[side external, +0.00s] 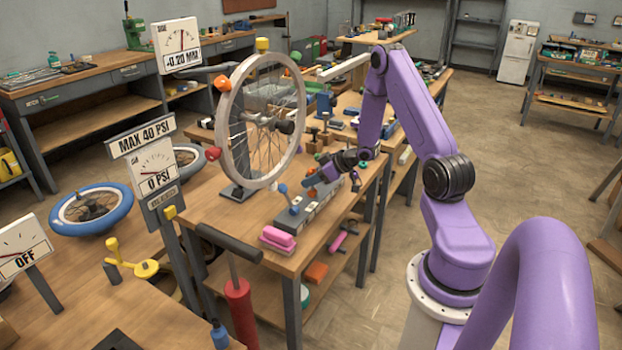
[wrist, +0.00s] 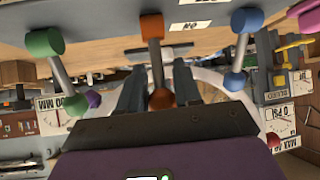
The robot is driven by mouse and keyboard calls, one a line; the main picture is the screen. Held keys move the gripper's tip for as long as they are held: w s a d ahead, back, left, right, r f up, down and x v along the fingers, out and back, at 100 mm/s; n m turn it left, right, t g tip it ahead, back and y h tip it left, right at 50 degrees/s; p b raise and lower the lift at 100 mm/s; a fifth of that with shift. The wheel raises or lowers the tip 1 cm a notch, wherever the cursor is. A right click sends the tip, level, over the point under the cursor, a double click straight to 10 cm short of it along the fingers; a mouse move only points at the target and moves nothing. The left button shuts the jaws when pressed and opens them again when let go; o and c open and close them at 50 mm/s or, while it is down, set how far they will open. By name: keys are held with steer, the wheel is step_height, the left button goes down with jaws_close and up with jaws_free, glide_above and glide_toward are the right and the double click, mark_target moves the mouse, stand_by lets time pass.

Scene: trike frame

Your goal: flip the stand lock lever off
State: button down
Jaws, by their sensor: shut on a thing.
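Three levers stand in a row on a grey control box (side external: 318,215) at the bench's edge. In the wrist view they are a green lever (wrist: 62,80), an orange lever (wrist: 155,62) and a blue lever (wrist: 240,60). The blue one also shows in the side view (side external: 283,188). My gripper (wrist: 158,92) has its fingers on either side of the orange lever's knob and is shut on it. In the side view my gripper (side external: 318,180) is low over the box and hides part of the levers. The lever labels are cut off, so I cannot read which is the stand lock.
A spoked wheel (side external: 232,130) stands upright in the truing stand behind the box. A dial sign (side external: 176,45) reads -0.20 MM. A pink block (side external: 277,238) lies beside the box. A pump handle (side external: 230,243) rises in front of the bench.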

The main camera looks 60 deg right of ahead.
stand_by(0.4)
steer(key=c, duration=0.9)
jaws_free()
steer(key=v, duration=1.7)
steer(key=shift+s, duration=0.3)
steer(key=shift+o, duration=0.2)
